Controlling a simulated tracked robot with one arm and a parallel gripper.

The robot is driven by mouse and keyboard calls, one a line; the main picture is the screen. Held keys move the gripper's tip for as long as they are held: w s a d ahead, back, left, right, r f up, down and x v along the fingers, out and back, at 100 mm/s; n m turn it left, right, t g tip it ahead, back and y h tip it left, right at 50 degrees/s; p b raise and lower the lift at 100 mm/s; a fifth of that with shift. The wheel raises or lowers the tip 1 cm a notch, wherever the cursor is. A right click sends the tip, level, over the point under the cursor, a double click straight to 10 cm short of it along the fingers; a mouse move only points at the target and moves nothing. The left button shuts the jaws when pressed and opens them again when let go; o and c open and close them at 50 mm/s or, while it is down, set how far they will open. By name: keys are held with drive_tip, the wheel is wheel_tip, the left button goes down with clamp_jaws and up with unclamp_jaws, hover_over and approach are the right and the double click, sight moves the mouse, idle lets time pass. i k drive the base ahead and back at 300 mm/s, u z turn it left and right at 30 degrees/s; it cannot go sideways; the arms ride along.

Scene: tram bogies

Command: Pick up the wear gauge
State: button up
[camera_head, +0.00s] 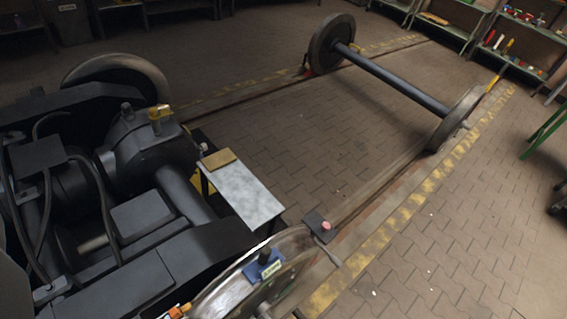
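No thing here can be named for certain as the wear gauge. A small blue piece with a black knob and a pale label (263,268) sits at the near bogie wheel (225,296), low in the middle of the view. A small yellow piece (160,113) sits on top of the dark bogie housing at left. A flat tan block (218,159) lies on a small grey-topped table (243,192) beside the bogie.
The dark bogie (110,215) fills the left. A loose wheelset (395,82) stands on the rails farther back. A dark block with a pink top (321,227) is by the near wheel. Shelves (515,45) line the back right. The paved floor (450,235) at right is mostly clear.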

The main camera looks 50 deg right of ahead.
sight(267, 263)
drive_tip(key=z, duration=1.4)
drive_tip(key=k, duration=0.5)
drive_tip(key=u, duration=0.35)
